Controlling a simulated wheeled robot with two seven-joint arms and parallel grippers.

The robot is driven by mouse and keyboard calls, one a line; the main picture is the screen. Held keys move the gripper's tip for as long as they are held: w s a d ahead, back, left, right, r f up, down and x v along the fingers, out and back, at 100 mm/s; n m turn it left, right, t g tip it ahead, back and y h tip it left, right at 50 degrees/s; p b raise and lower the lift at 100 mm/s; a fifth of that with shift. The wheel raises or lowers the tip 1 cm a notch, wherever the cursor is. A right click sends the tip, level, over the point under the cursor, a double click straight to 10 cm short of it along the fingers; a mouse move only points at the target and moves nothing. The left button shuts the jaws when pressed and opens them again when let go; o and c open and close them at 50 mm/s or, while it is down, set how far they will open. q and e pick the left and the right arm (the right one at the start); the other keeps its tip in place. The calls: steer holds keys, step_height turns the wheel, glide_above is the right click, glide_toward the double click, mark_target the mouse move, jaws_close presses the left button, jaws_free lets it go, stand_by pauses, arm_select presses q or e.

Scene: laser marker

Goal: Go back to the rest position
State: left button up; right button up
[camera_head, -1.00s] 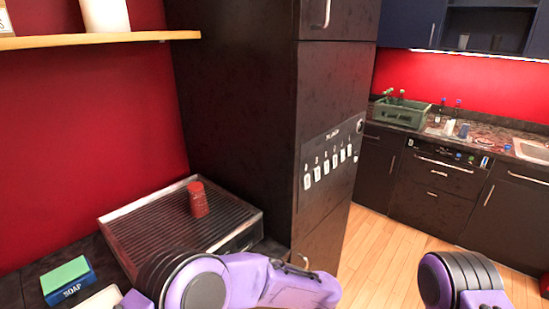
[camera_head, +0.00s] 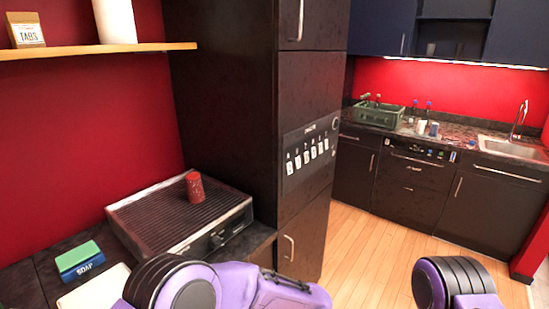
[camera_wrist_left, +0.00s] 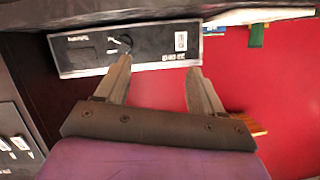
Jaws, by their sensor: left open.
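My left gripper (camera_wrist_left: 158,82) is open in the left wrist view, with nothing between its two fingers. Beyond its fingertips is the grey front panel (camera_wrist_left: 85,55) of a machine with a knob. In the head view, purple and black links of my arms show along the bottom edge, but neither gripper's fingers can be seen there.
A green and blue soap box (camera_head: 80,262) lies on the counter left of the machine. A tall dark cabinet (camera_head: 235,110) stands behind it. A shelf (camera_head: 100,49) hangs on the red wall. A green crate (camera_head: 378,115) and sink (camera_head: 510,147) are far right. The wooden floor (camera_head: 370,245) is clear.

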arm_select(q)
steer(key=s+a+f+m+t+h+b, duration=0.15)
steer(key=s+a+f+h, duration=0.35)
steer(key=f, duration=0.6)
steer(key=s+a+f+m+t+h+b, duration=0.1)
steer(key=s+a+f+h+b, duration=0.2)
steer(key=s+a+f, duration=0.5)
steer(key=s+a+f+g+b, duration=0.3)
steer(key=s+a+f, duration=0.2)
steer(key=s, duration=0.6)
steer(key=s+a+f+n+g+b, duration=0.1)
steer(key=s+a+f+g+b, duration=0.2)
steer(key=s+f, duration=0.4)
steer(key=s+a+g, duration=0.1)
steer(key=s+a, duration=0.1)
steer(key=s, duration=0.1)
steer(key=shift+s+f+h, duration=0.2)
steer(key=shift+s+h, duration=0.1)
steer(key=shift+s, duration=0.05)
